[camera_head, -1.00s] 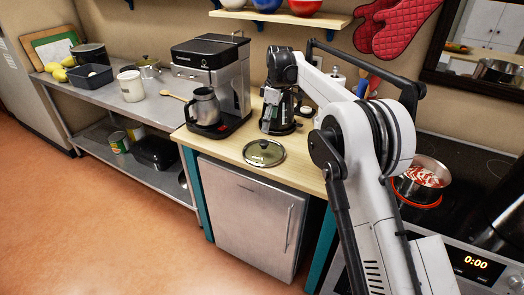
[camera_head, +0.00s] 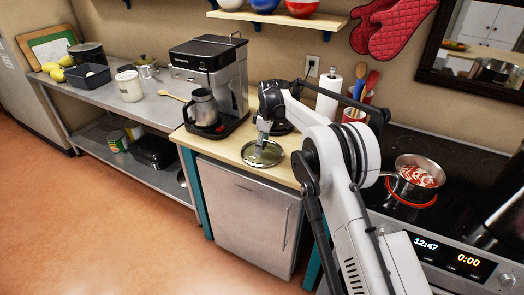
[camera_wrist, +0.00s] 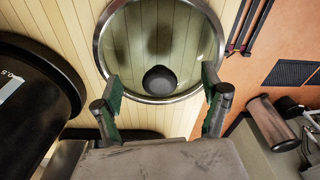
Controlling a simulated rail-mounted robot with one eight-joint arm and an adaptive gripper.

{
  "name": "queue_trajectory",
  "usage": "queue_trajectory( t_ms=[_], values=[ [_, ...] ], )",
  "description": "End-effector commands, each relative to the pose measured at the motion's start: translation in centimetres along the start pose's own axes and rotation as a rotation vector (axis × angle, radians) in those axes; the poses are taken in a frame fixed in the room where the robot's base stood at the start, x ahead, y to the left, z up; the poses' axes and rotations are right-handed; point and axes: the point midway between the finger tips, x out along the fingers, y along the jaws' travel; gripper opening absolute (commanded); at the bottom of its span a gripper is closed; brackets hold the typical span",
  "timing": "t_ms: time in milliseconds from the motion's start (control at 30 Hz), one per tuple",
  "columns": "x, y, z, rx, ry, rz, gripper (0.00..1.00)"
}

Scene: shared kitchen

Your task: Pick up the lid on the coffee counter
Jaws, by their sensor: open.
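The lid (camera_head: 262,155) is round glass with a metal rim and a dark knob, lying flat on the wooden coffee counter (camera_head: 228,151) near its front edge. In the wrist view the lid (camera_wrist: 125,50) fills the top middle, with its black knob (camera_wrist: 160,80) between and slightly beyond the fingertips. My gripper (camera_wrist: 162,90) is open and empty, its green-padded fingers spread to either side of the knob. In the head view my gripper (camera_head: 263,135) is above the lid. Whether the fingers touch the lid is unclear.
The coffee maker (camera_head: 215,75) with a metal jug (camera_head: 203,106) stands left of the lid. A pot (camera_head: 415,175) sits on a glowing burner at right. A wooden spoon (camera_head: 173,96) lies on the metal table.

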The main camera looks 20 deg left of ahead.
Motion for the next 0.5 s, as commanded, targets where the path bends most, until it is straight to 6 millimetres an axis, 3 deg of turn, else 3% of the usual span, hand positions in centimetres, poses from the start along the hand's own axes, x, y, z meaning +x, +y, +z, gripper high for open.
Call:
queue_trajectory(
  t_ms=[267,500],
  values=[
    [0.43,-0.01,0.01,0.000,0.000,0.000,0.77],
    [0.41,0.00,0.02,0.001,0.000,0.000,0.48]
  ],
)
